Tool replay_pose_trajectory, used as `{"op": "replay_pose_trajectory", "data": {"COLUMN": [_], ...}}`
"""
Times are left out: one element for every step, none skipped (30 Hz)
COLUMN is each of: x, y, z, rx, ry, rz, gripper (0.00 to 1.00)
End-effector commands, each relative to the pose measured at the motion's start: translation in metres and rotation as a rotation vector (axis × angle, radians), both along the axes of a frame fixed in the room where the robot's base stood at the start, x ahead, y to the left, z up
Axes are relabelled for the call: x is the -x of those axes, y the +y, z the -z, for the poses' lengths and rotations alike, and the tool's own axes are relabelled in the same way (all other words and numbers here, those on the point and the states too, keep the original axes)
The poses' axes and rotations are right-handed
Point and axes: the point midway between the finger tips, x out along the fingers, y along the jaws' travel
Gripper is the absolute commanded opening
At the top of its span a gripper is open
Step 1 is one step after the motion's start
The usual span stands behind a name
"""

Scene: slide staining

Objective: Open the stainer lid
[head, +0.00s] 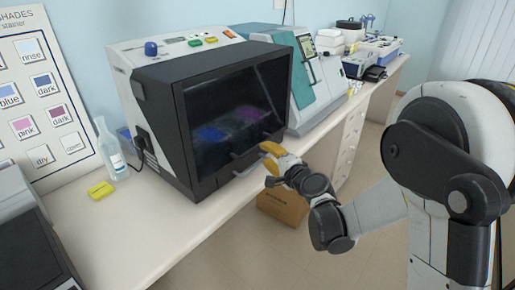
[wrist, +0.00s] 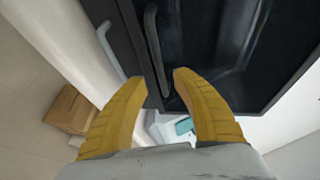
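The stainer (head: 160,110) is a boxy machine on the bench with a dark, see-through front lid (head: 235,110). The lid looks closed, with blue and purple patches dimly visible behind it. A bar handle (head: 248,160) runs along the lid's lower edge. My gripper (head: 268,151), with yellow fingers, is at the lower right of the lid, close to the handle's right end. In the wrist view my gripper (wrist: 160,76) has its fingers apart. The dark handle (wrist: 153,45) lies just ahead, its near end in line with the gap; I cannot tell whether they touch.
A teal and grey machine (head: 305,80) stands close to the stainer's right. A glass bottle (head: 111,150) and a yellow item (head: 100,190) are on the bench (head: 150,225) at left. A cardboard box (head: 283,207) is on the floor below. Floor in front is largely free.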

Motion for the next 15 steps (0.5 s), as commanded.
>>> {"op": "replay_pose_trajectory", "data": {"x": [-0.01, -0.015, -0.022, -0.027, -0.031, -0.037, -0.041, -0.044, -0.048, -0.051, -0.053, -0.056, -0.057, -0.058, -0.058], "y": [0.006, 0.009, 0.012, 0.015, 0.018, 0.021, 0.024, 0.025, 0.027, 0.029, 0.03, 0.031, 0.031, 0.032, 0.032], "z": [0.005, 0.006, 0.008, 0.009, 0.009, 0.01, 0.011, 0.012, 0.012, 0.013, 0.013, 0.013, 0.013, 0.013, 0.013], "rx": [0.001, -0.001, 0.0, 0.001, 0.002, 0.001, 0.001, 0.001, 0.001, 0.001, 0.001, 0.002, 0.002, 0.002, 0.002], "ry": [0.0, -0.001, 0.0, 0.0, -0.001, -0.001, 0.0, 0.0, 0.0, 0.0, 0.0, -0.001, -0.001, -0.001, -0.001], "rz": [-0.002, -0.001, -0.001, -0.001, -0.001, -0.002, -0.002, -0.001, -0.001, 0.0, 0.0, 0.0, 0.0, 0.001, 0.001], "gripper": [0.34, 0.34, 0.34, 0.34, 0.34, 0.34, 0.34, 0.34, 0.34, 0.34, 0.34, 0.34, 0.34, 0.34, 0.34]}}
